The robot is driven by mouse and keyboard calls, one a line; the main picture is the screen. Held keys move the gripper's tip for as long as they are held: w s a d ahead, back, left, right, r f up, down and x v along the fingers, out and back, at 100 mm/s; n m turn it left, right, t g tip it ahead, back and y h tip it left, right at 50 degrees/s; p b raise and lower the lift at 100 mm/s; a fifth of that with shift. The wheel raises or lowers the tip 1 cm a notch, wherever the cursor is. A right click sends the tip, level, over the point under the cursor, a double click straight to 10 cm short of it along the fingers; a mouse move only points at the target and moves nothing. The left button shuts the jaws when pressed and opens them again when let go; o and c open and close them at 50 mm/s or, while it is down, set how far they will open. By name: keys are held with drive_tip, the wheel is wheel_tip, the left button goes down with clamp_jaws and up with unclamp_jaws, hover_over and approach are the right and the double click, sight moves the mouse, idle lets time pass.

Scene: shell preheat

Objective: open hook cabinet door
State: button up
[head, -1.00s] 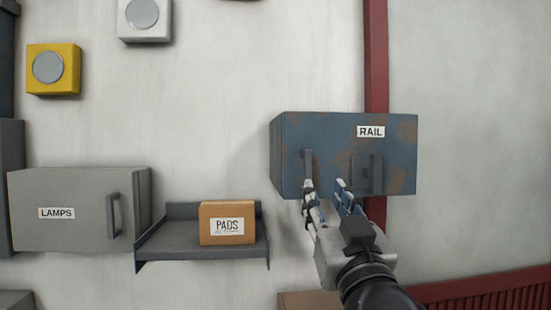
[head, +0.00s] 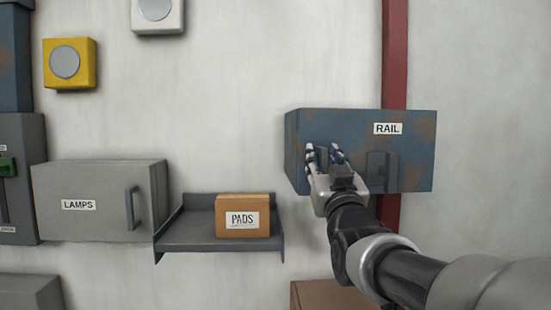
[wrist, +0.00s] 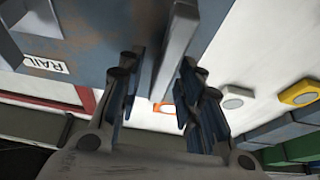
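A blue, rust-marked cabinet (head: 350,122) labelled RAIL hangs on the wall at the right of the head view; its door looks shut. No label reading "hook" is readable. A grey upright bar handle (wrist: 178,45) stands out from its front in the wrist view. My gripper (head: 325,158) is at the left part of the cabinet front in the head view and largely hides the handle there. In the wrist view my gripper (wrist: 160,95) is open, with one finger on each side of the handle's line. Whether a finger touches it, I cannot tell.
A grey plate-like fitting (head: 381,172) sits right of my gripper on the cabinet front. A shelf (head: 190,238) with a PADS box (head: 243,204) and a grey LAMPS cabinet (head: 85,180) are to the left. A red post (head: 395,60) runs behind the cabinet.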

drive_tip(key=shift+c, duration=0.5)
clamp_jaws()
